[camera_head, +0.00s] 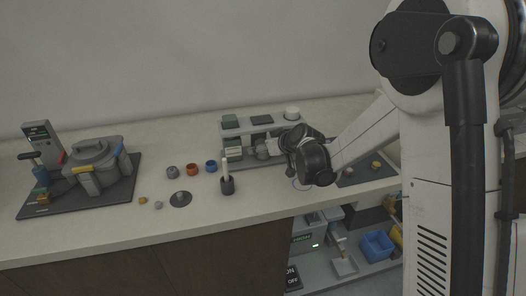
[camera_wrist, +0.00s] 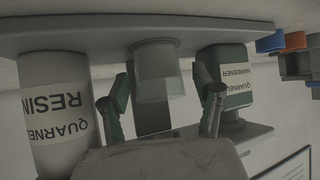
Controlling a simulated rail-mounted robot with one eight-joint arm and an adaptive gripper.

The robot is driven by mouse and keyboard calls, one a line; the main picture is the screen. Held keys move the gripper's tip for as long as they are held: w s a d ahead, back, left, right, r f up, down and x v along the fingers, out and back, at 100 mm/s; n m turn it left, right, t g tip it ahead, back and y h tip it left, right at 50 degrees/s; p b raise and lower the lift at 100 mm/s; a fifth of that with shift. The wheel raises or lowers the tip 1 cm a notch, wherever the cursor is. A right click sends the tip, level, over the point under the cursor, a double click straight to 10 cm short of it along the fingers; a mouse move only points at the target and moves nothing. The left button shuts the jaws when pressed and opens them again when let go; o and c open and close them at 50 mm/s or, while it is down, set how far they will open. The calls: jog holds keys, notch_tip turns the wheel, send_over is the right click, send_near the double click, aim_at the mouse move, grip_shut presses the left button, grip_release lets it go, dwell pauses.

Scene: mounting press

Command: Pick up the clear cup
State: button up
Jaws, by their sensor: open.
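The clear cup (camera_wrist: 157,72) is a frosted, see-through cup in the middle of the wrist view, where the scene appears upside down. It stands on a pale shelf board (camera_wrist: 100,35) between a white resin bottle (camera_wrist: 55,105) and a green hardener bottle (camera_wrist: 222,75). My gripper (camera_wrist: 160,88) is open, with one finger to each side of the cup in the picture. I see gaps between the cup and both fingers. In the head view my gripper (camera_head: 268,149) reaches in at the small shelf rack (camera_head: 255,132), and I cannot make out the cup clearly there.
A grey press (camera_head: 96,165) stands on a dark mat at the left. Small purple (camera_head: 172,172), red (camera_head: 193,169) and blue (camera_head: 211,166) rings and a dark holder (camera_head: 228,185) with a white rod stand on the counter.

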jog(key=shift+c, duration=0.3)
jog(key=c, duration=1.2)
jog(key=shift+r, duration=0.1)
jog(key=shift+c, duration=0.2)
